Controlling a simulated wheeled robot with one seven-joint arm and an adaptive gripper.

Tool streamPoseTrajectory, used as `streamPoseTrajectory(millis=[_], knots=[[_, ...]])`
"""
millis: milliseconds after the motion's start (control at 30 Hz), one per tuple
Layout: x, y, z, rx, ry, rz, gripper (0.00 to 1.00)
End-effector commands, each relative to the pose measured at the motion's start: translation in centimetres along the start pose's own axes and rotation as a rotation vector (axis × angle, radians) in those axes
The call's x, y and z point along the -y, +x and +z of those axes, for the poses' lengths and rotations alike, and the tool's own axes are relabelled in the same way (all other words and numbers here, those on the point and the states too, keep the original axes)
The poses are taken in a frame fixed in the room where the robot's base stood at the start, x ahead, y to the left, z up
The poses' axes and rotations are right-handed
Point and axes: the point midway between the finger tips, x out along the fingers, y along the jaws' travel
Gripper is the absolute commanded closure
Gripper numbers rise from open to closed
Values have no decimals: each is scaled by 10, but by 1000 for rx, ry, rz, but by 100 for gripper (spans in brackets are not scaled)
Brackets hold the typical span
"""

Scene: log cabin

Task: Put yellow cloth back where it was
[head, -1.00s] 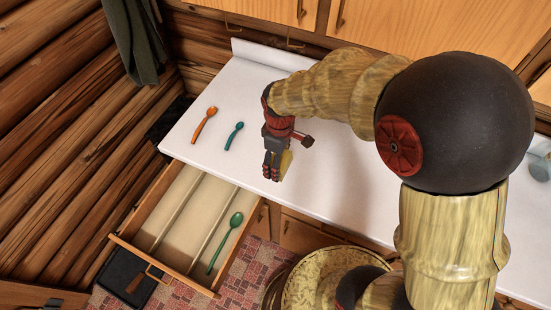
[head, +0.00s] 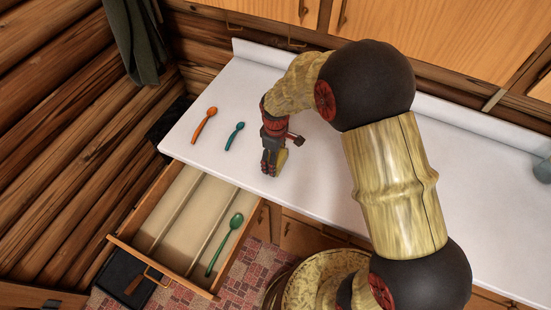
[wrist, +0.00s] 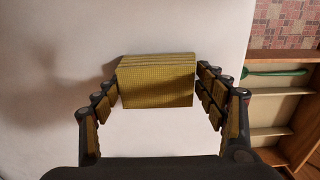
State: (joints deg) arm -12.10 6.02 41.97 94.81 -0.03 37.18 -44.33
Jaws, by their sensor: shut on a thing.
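The yellow cloth (wrist: 156,82) is a folded, block-like piece with a fine grid texture. In the wrist view it sits between the fingers of my gripper (wrist: 158,95), which is shut on it. In the head view the cloth (head: 283,158) shows only as a small yellow patch beside my gripper (head: 272,168), mostly hidden by the fingers. My gripper points down at the white countertop (head: 330,190), near its front edge and right of the teal spoon. I cannot tell whether the cloth touches the counter.
An orange spoon (head: 204,124) and a teal spoon (head: 234,135) lie on the counter to the left. An open drawer (head: 165,262) with dividers holds a green spoon (head: 224,245). A glass-like item (head: 543,170) stands at the far right. The counter right of my gripper is clear.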

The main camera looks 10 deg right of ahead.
Motion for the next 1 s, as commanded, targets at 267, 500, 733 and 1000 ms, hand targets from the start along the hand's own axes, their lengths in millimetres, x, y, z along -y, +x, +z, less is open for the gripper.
streamPoseTrajectory(millis=[267,500,733,1000], knots=[[0,2,0,0,0,0,52],[0,2,0,0,0,0,17],[0,2,0,0,0,0,10],[0,-3,0,-1,0,1,10]])
